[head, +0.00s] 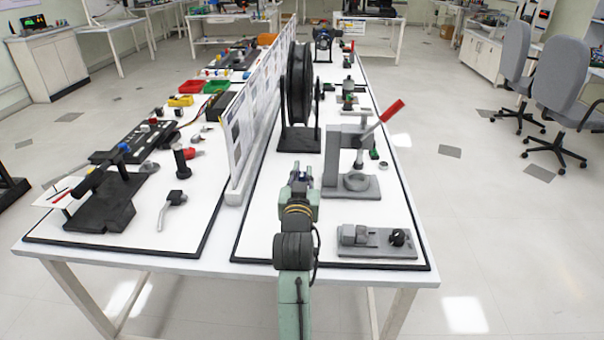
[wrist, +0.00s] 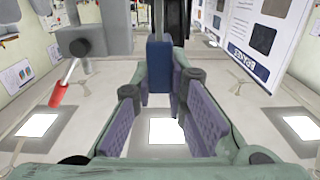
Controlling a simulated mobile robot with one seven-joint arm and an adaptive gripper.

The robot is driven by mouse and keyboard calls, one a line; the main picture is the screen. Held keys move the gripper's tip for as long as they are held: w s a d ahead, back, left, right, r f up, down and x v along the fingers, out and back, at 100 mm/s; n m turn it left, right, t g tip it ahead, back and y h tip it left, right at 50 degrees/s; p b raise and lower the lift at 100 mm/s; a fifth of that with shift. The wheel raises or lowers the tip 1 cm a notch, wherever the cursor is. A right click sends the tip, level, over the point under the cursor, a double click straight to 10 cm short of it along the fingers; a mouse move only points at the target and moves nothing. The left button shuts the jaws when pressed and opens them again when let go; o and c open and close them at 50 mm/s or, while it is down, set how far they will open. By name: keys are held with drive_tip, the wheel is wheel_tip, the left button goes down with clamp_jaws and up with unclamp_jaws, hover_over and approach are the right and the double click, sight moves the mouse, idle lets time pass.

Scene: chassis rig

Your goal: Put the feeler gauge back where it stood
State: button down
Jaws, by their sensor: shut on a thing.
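My gripper (head: 302,172) is over the right-hand half of the table, left of the grey lever press. In the wrist view its two purple-padded fingers (wrist: 158,95) close on a dark blue, upright block (wrist: 158,68), which I take to be the feeler gauge. The block sits between the fingertips and its lower part shows between the pads. In the head view I cannot make the block out clearly against the gripper. I cannot tell which spot on the table is its former place.
The grey press (head: 335,165) with a red lever (head: 392,110) stands close on the right. A black wheel on a stand (head: 299,95) is ahead. A poster divider (head: 240,135) runs along the left. A grey fixture (head: 377,250) lies at the front right. White mat lies bare left of my arm.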

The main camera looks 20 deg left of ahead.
drive_tip(key=shift+f+b, duration=0.4)
drive_tip(key=shift+f, duration=0.15)
idle(0.4)
drive_tip(key=shift+f+b, duration=2.55)
drive_tip(key=shift+f, duration=0.8)
drive_tip(key=shift+f, duration=0.2)
drive_tip(key=c, duration=1.5)
unclamp_jaws()
